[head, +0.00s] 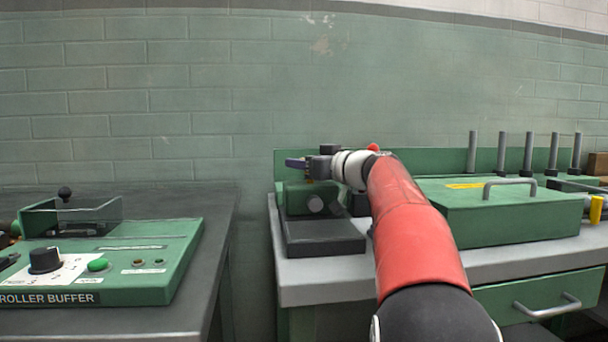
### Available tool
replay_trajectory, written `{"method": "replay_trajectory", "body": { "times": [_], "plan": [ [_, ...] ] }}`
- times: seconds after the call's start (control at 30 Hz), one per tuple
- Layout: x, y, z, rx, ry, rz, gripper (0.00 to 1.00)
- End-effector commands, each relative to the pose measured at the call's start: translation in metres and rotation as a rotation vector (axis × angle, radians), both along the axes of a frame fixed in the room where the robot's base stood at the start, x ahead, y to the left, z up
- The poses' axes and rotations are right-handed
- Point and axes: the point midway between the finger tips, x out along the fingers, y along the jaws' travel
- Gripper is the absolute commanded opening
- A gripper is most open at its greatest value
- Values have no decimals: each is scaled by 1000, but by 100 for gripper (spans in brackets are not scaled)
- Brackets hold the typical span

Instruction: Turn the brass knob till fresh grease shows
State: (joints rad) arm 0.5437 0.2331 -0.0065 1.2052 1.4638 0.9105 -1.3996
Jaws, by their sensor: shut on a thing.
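My gripper (316,168) is small in the head view, at the end of my red and white arm. It points down at the top of a green block-shaped unit (296,199) on the grey bench. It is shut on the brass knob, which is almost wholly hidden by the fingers. No grease can be made out at this size.
The unit has a round grey knob (315,204) on its front and a dark base plate (322,238). A green lidded box (500,214) with a handle is to the right, before several upright grey posts (501,153). A roller buffer panel (150,262) is on the left bench.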

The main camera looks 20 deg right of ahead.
Motion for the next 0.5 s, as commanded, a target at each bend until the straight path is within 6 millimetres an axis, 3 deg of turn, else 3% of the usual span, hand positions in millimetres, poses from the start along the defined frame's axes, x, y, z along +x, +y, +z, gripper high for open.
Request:
{"method": "replay_trajectory", "body": {
  "times": [0.07,0.5],
  "plan": [
    [0,2,-7,-3,-3,-57,20],
    [2,-7,2,2,5,-444,20]
  ]
}}
